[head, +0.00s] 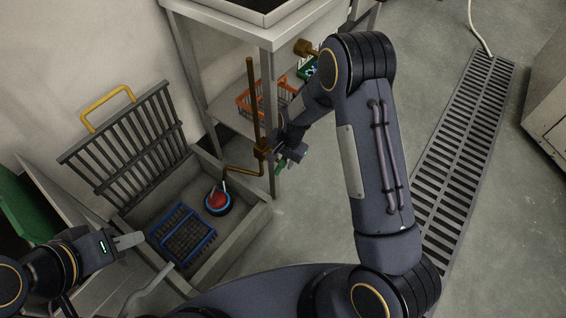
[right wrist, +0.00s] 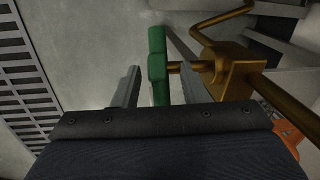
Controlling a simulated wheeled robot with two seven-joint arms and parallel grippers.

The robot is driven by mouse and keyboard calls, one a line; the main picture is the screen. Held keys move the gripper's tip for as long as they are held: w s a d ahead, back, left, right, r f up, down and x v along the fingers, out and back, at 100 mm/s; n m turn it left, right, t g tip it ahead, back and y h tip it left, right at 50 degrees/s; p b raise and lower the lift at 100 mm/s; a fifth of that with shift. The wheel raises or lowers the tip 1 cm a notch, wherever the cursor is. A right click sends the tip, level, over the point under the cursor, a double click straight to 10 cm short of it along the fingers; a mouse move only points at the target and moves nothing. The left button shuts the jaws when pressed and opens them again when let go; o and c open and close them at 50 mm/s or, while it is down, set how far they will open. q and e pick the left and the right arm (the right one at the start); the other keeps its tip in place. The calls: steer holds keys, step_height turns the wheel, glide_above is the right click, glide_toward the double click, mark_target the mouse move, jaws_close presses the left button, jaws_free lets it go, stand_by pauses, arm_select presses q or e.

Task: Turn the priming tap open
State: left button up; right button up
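The priming tap has a brass body (head: 263,149) on a thin upright brass pipe, with a green handle (head: 281,164). In the right wrist view the green handle (right wrist: 157,66) stands upright, joined by a short brass stem to the brass valve body (right wrist: 228,72). My right gripper (head: 284,153) is at the tap; in the right wrist view its two fingers (right wrist: 160,88) are apart, one on each side of the handle, with gaps visible. The handle's lower end is hidden behind the gripper body. My left gripper (head: 158,254) is open and empty, low at the left, away from the tap.
A floor basin (head: 250,222) holds a red-and-blue round thing (head: 218,201) and a blue-rimmed basket (head: 184,236). A raised grate (head: 130,145) with a yellow handle stands behind. A table (head: 225,24) with an orange basket (head: 262,97) is close beside the tap.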

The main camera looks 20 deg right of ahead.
steer(key=shift+w+f, duration=0.1)
steer(key=shift+f, duration=0.65)
jaws_close()
steer(key=shift+a, duration=0.1)
